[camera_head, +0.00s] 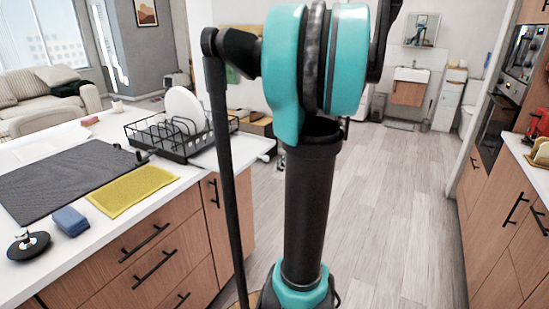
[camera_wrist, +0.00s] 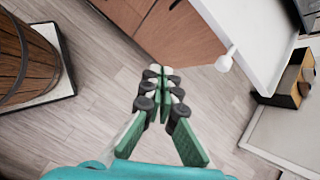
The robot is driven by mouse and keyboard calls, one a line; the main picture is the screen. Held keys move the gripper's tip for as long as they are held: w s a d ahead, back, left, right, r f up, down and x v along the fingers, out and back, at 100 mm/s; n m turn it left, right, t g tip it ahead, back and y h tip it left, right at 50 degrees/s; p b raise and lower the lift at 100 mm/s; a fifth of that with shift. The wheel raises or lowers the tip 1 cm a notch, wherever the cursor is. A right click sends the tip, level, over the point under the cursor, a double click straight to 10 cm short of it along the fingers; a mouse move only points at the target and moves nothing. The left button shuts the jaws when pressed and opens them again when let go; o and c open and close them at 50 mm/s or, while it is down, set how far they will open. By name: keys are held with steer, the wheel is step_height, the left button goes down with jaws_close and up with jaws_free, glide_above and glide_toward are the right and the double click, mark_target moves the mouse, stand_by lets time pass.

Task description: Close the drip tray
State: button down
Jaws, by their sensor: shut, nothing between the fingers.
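In the head view, a white drip tray (camera_head: 245,150) lies under the black dish rack (camera_head: 172,139) on the island counter. Its right end reaches out past the counter's edge, partly hidden by my arm. In the wrist view, a white spout-like piece (camera_wrist: 225,62) juts from the white edge above the wooden cabinet front; it looks like the tray's spout. My gripper (camera_wrist: 161,72) is shut and empty, its tips left of and apart from that piece, above the floor. My gripper is not visible in the head view.
The island counter (camera_head: 24,231) holds a dark mat (camera_head: 65,180), yellow cloth (camera_head: 132,190), blue sponge (camera_head: 70,221) and white plates in the rack. A wooden barrel (camera_wrist: 27,60) stands at the wrist view's left. Open floor (camera_head: 390,215) lies right of the island.

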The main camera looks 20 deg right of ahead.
mark_target(222, 145)
steer(key=w+d+r+m+t+y, duration=0.1)
steer(key=w+d+r+m+t, duration=0.1)
steer(key=d+r+m, duration=0.55)
steer(key=w+a+f+n, duration=0.1)
steer(key=w+a+f, duration=0.4)
steer(key=w+f, duration=0.3)
steer(key=shift+w+f, duration=0.4)
steer(key=shift+f, duration=0.3)
steer(key=w+a, duration=0.5)
steer(key=w, duration=0.1)
steer(key=w+a, duration=0.5)
steer(key=w, duration=0.1)
steer(key=w+a, duration=0.5)
steer(key=w, duration=0.2)
steer(key=shift+w+a, duration=0.15)
steer(key=shift+w, duration=0.1)
steer(key=shift+r, duration=0.1)
